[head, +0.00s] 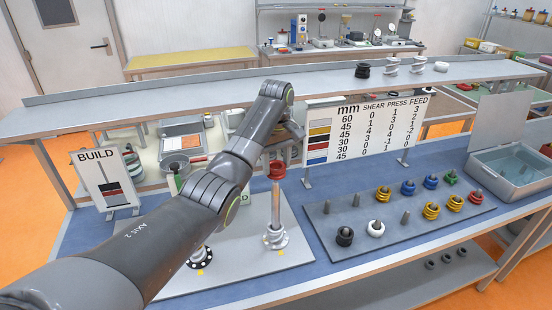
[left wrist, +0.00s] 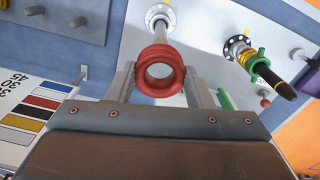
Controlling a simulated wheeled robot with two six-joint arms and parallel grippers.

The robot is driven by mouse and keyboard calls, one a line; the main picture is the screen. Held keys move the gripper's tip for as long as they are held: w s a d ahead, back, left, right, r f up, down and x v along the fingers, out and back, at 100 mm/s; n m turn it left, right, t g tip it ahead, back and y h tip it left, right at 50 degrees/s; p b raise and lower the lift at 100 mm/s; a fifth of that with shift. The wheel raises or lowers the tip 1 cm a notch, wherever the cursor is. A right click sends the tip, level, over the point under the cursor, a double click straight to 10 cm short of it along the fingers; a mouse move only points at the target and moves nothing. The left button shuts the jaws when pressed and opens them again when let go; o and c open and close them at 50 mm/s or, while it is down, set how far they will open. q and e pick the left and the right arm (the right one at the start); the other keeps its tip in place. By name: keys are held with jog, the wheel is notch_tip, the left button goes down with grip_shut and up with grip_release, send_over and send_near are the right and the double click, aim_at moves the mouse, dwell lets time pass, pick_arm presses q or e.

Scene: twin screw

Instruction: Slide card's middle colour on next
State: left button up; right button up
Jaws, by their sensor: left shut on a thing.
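My left gripper (left wrist: 160,82) is shut on a red ring (left wrist: 160,70); the ring also shows in the head view (head: 277,170). The ring is at the top of the right upright rod (head: 276,205); I cannot tell whether it is around the rod or just above it. This rod has a silver coil and flange at its base. The left post (left wrist: 245,58) carries yellow and silver pieces and has a black top; my arm mostly hides it in the head view. The BUILD card (head: 104,180) shows stacked bands, including red and black. My right gripper is out of view.
A grey rack (head: 340,240) on the right holds black, white, yellow, blue, green and red rings on pegs, with some pegs bare. A lettered board (head: 365,135) stands behind it. A lidded bin (head: 515,170) stands at the far right. A raised shelf (head: 200,92) runs across the back.

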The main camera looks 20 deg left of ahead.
aim_at(276, 182)
pick_arm(q)
jog(key=shift+s+f, duration=0.1)
jog(key=shift+f, duration=2.35)
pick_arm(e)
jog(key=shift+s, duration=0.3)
